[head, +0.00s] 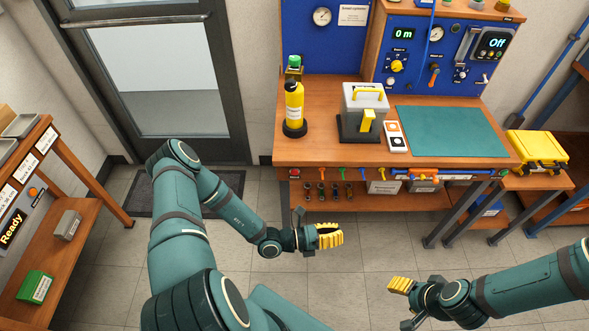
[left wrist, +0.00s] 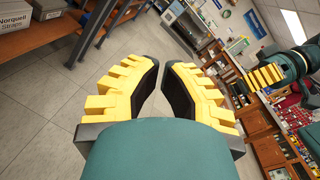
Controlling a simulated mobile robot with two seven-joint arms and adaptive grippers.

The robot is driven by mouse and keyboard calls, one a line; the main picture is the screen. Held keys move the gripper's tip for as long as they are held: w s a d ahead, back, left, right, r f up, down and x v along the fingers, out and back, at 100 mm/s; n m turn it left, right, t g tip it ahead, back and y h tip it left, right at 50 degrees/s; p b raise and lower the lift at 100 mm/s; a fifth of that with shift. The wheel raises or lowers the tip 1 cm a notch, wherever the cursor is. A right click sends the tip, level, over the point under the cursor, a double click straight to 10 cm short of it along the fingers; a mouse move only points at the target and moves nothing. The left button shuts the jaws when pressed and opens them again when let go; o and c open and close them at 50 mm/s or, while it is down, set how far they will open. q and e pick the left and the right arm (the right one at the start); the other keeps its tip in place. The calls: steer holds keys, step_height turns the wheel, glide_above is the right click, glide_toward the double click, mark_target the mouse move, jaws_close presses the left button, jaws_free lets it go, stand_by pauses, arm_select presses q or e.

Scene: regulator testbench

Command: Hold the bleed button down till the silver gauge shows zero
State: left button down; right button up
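A round gauge (head: 322,16) hangs on the left blue panel, and another round gauge (head: 438,32) sits on the right blue panel. I cannot tell which one is silver, nor read their needles. The right panel carries a yellow knob (head: 397,66), an orange lever (head: 434,72) and a small pale button-like part (head: 461,74); its label is too small to read.
The wooden bench (head: 300,150) holds a yellow bottle (head: 294,105), a grey block with a yellow handle (head: 364,105) and a teal mat (head: 450,132). A yellow case (head: 537,150) stands at the right. A shelf (head: 70,185) stands at the left. The floor before the bench is clear.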

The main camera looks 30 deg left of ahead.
mark_target(295, 172)
arm_select(q)
steer(key=w+a+f+n+t+y, duration=0.1)
steer(key=w+a+n+t+y, duration=0.1)
steer(key=a+n+y, duration=0.4)
steer(key=w+a+f+n+t+y+p, duration=0.1)
steer(key=w+a+n+t+y, duration=0.1)
steer(key=a+n+t+y, duration=0.3)
steer(key=a+n+y, duration=0.1)
steer(key=a, duration=0.3)
steer(key=shift+a+f, duration=0.15)
steer(key=shift+a, duration=0.05)
steer(key=w+a+b, duration=0.3)
steer(key=w+a, duration=0.1)
steer(key=w, duration=0.3)
steer(key=shift+w+a, duration=0.25)
steer(key=shift+w+a, duration=0.1)
steer(key=shift+w, duration=0.05)
stand_by(0.5)
steer(key=shift+w+a, duration=0.1)
steer(key=shift+w, duration=0.1)
steer(key=shift+w+a+b, duration=0.3)
steer(key=shift+w, duration=0.1)
stand_by(4.1)
